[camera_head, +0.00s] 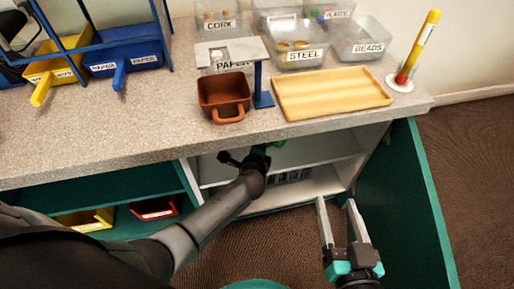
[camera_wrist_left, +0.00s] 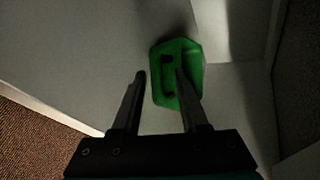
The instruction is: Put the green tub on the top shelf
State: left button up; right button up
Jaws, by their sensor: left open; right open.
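The green tub (camera_wrist_left: 190,62) shows in the left wrist view just beyond my left gripper, against the pale inside of the cabinet. In the head view only a small green piece (camera_head: 278,143) of it shows under the counter edge. My left gripper (camera_wrist_left: 160,76) is open; its right finger overlaps the tub in the picture, and I cannot tell whether it touches. My left arm reaches into the open white cabinet, where a shelf (camera_head: 335,147) shows above the cabinet floor (camera_head: 322,183). My right gripper (camera_head: 336,203) is open and empty in front of the cabinet.
The green cabinet door (camera_head: 408,190) stands open on the right. The counter (camera_head: 160,130) above carries a brown tub (camera_head: 224,95), a wooden tray (camera_head: 330,92) and labelled clear bins (camera_head: 300,55). Yellow (camera_head: 85,220) and red (camera_head: 155,208) bins sit in the left compartment.

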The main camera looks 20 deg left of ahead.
pick_arm(q)
jog(key=shift+s, duration=0.15)
